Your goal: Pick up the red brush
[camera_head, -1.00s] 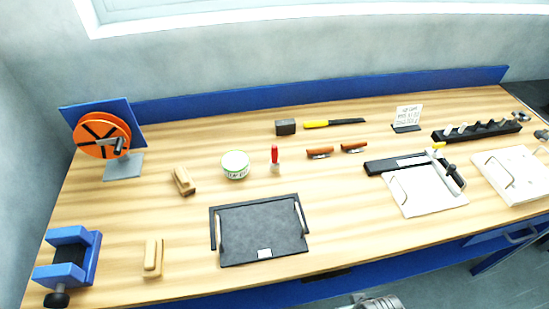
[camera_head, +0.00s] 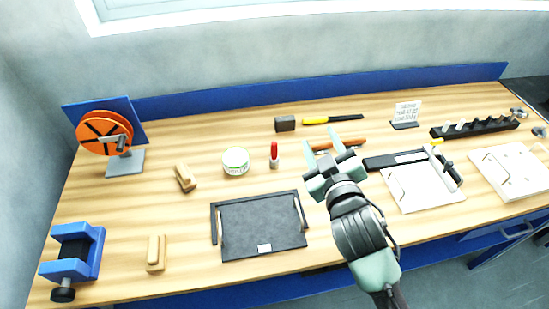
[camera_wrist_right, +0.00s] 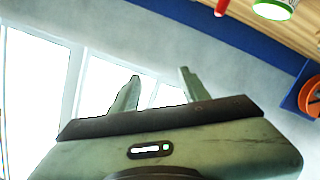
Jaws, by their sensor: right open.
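The red brush (camera_head: 274,153) stands on the wooden bench, with a red handle and a pale lower end. It is right of the white tin and behind the black tray. My right gripper (camera_head: 322,138) is open and empty, over the bench to the right of the brush and apart from it. In the right wrist view the open fingers (camera_wrist_right: 157,90) point towards the window and wall, with nothing between them. A red piece, probably the brush handle (camera_wrist_right: 221,7), shows at that view's top edge. My left gripper is not in view.
A white tin (camera_head: 236,161) stands left of the brush. The black tray (camera_head: 228,252) lies in front. Brown-handled tools (camera_head: 352,142) are partly hidden by my right gripper. A dark block (camera_head: 285,123) and a yellow-handled tool (camera_head: 316,121) lie behind.

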